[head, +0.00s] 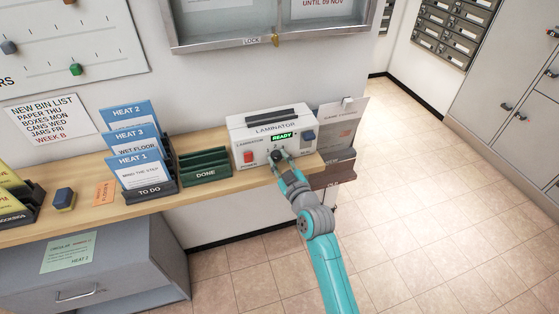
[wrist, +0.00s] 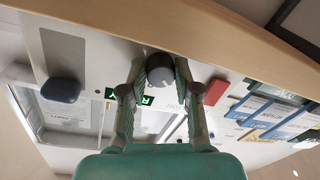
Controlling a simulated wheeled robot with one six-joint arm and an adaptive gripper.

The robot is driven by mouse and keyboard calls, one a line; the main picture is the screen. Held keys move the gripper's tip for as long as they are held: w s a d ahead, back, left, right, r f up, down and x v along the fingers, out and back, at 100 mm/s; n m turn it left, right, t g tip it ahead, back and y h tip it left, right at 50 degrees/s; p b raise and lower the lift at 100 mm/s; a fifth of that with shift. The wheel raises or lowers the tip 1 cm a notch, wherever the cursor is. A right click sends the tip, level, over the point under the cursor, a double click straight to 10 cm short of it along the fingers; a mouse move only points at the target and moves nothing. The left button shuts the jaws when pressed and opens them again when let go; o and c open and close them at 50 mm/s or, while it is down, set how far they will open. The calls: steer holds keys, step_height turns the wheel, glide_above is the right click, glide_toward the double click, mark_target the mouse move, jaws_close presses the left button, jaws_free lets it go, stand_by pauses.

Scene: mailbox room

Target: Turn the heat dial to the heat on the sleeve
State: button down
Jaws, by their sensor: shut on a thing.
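The white laminator (head: 237,130) stands on the wooden shelf, its green display reading READY. Its dark grey round dial (wrist: 160,66) sits between my fingertips in the wrist view. My gripper (head: 279,156) is shut on this dial at the laminator's front and covers most of it in the head view. The dial's pointer and scale cannot be read. Blue sleeves stand in the TO DO rack (head: 150,191): one marked HEAT 2 (head: 130,113), one HEAT 3 (head: 133,137) and one HEAT 1 (head: 136,160).
The laminator has a red switch (head: 248,157) and a dark blue knob (head: 308,136). The green DONE rack (head: 205,168) stands left of it. A green sheet (head: 69,252) marked HEAT 2 is on the grey cabinet below. A brochure holder hangs at right; the floor there is clear.

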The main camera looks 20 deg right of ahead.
steer(key=shift+m, duration=0.3)
steer(key=m, duration=0.4)
steer(key=shift+m, duration=0.3)
steer(key=m, duration=0.5)
steer(key=shift+m+t+h, duration=0.3)
steer(key=shift+t, duration=0.1)
steer(key=m, duration=0.4)
steer(key=shift+a+m+h, duration=0.1)
steer(key=shift+m+h, duration=0.2)
steer(key=shift+m, duration=0.1)
steer(key=m, duration=0.5)
steer(key=shift+f+h, duration=0.1)
steer(key=shift+h, duration=0.3)
steer(key=shift+m, duration=0.3)
steer(key=c, duration=0.9)
jaws_free()
steer(key=shift+o, duration=0.4)
